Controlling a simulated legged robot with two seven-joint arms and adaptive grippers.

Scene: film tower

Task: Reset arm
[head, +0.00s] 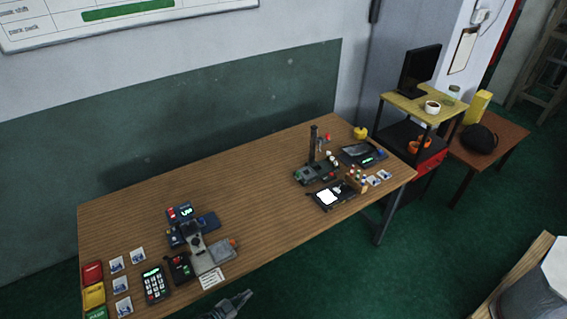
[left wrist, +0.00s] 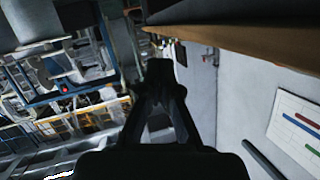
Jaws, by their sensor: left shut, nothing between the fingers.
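My left gripper (head: 240,299) shows at the bottom edge of the head view, just in front of the near edge of the long wooden table (head: 245,180). Its fingers are together with nothing between them. In the left wrist view the dark fingers (left wrist: 160,75) point away and meet at the tips, clear of any object. My right gripper is in neither view.
The table's left half holds a keypad device (head: 154,283), a grey machine (head: 205,252) and colored bins (head: 93,295). Its right half holds a black stand (head: 313,145) and a screen device (head: 329,196). The middle is clear. A shelf (head: 414,105) stands at right.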

